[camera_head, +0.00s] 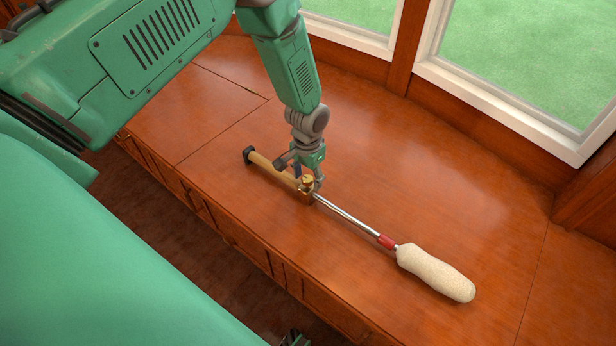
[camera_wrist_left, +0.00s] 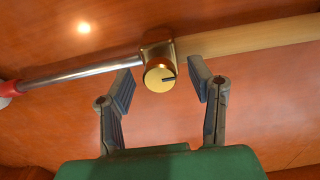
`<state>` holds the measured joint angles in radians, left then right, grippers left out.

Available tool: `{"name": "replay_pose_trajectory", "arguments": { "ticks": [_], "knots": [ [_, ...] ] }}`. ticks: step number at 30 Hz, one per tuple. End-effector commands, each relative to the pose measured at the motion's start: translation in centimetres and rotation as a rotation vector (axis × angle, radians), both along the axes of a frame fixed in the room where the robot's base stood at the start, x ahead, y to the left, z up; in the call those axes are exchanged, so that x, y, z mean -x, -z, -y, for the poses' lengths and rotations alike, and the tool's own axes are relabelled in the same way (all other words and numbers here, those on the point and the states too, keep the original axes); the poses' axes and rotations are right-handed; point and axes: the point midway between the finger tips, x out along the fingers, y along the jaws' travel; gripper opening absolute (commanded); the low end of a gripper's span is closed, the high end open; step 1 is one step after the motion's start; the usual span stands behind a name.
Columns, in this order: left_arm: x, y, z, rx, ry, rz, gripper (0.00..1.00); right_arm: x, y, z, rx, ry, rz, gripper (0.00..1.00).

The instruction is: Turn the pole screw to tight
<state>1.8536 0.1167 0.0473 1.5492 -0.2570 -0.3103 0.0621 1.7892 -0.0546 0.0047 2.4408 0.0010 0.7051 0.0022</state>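The pole lies on the wooden surface. It has a tan wooden section (camera_head: 270,167) with a black end cap, a thin metal rod (camera_head: 345,217), a red collar and a cream fuzzy head (camera_head: 435,274). The brass pole screw (camera_wrist_left: 159,76) sits on the brass clamp where wood and metal meet; a dark mark on its round face points right in the left wrist view. My left gripper (camera_head: 309,181) is just above the screw, pointing down. In the left wrist view, its fingers (camera_wrist_left: 163,84) are apart, one on each side of the screw, with visible gaps.
The polished wooden surface (camera_head: 440,190) is clear around the pole. White-framed windows (camera_head: 490,90) stand behind it. The surface's front edge drops to a dark floor (camera_head: 180,225). A small dark part at the bottom edge of the head view may be my right gripper (camera_head: 294,339).

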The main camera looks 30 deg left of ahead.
Motion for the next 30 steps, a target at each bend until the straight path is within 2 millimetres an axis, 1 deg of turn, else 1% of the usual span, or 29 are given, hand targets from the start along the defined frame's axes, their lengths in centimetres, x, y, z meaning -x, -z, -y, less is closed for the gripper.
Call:
{"name": "replay_pose_trajectory", "arguments": {
  "ticks": [6, 10, 14, 18, 21, 25, 30],
  "knots": [
    [0.0, -0.2, 0.0, 0.0, 0.0, 0.001, 0.48, 0.1, -0.1, 0.0, 0.0, 0.0, 0.002, 0.4],
    [-0.1, -1.3, 0.0, 0.0, 0.0, 0.002, 0.48, 0.2, -0.1, 0.0, 0.0, 0.0, 0.003, 0.4],
    [-0.2, -3.7, 0.0, 0.0, 0.0, 0.005, 0.48, 0.2, -0.1, 0.0, 0.0, 0.0, 0.003, 0.4],
    [-0.2, -6.8, 0.0, 0.0, -0.001, 0.004, 0.48, 0.2, -0.1, 0.0, 0.0, 0.0, 0.003, 0.4],
    [-0.2, -8.8, 0.0, 0.001, -0.001, 0.003, 0.48, 0.2, -0.1, 0.0, 0.0, 0.0, 0.003, 0.4],
    [-0.2, -10.6, 0.0, 0.001, -0.001, 0.001, 0.48, 0.2, -0.1, 0.0, 0.0, 0.0, 0.003, 0.4],
    [-0.1, -11.8, 0.0, 0.001, 0.0, -0.001, 0.48, 0.2, -0.1, 0.0, 0.0, 0.0, 0.003, 0.4]
  ]
}}
